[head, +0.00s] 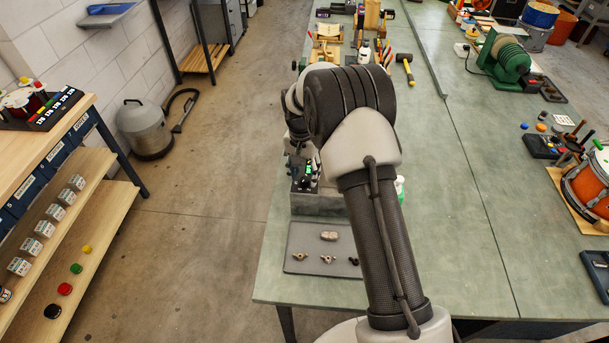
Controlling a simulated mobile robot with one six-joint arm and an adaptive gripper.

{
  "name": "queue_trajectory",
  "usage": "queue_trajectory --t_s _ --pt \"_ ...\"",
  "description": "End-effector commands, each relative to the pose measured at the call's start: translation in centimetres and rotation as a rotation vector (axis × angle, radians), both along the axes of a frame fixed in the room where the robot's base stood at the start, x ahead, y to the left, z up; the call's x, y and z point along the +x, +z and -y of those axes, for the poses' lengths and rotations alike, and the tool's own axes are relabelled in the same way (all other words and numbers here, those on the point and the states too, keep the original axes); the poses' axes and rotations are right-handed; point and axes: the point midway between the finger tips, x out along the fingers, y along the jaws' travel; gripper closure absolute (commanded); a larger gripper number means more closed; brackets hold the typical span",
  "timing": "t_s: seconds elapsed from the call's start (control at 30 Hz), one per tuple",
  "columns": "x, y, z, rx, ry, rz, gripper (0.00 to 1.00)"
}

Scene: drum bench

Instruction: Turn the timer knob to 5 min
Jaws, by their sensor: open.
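No timer knob can be made out in the head view. A grey box-shaped unit (315,204) stands at the left side of the green bench, largely covered by my arm. My arm crosses the middle of the view. My gripper (304,177) shows only in part, as small dark shapes beside the arm above this unit. It is open, with nothing visible in it. Its fingertips are too small and too covered to tell whether they touch anything.
A grey tray (297,235) with small metal parts lies on the bench (450,215) in front of the unit. A yellow-headed mallet (405,68), a green machine (503,58) and an orange drum (588,185) stand farther off.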

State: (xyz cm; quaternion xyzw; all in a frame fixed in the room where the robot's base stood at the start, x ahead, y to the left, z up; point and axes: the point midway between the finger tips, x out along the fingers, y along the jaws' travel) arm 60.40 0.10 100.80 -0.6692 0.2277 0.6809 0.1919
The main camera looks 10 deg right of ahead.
Motion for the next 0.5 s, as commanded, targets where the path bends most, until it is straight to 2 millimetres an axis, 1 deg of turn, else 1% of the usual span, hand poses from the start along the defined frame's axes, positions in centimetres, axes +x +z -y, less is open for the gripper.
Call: queue_trajectory --t_s 0.03,0.3,0.4,0.5 --pt "0.1 1.1 -0.1 0.000 0.000 0.005 0.54" --pt "0.3 6.8 -0.3 0.000 0.000 0.005 0.54" --pt "0.3 8.5 -0.4 0.000 0.000 0.004 0.54" --pt "0.4 9.8 -0.5 0.001 0.000 0.003 0.54"
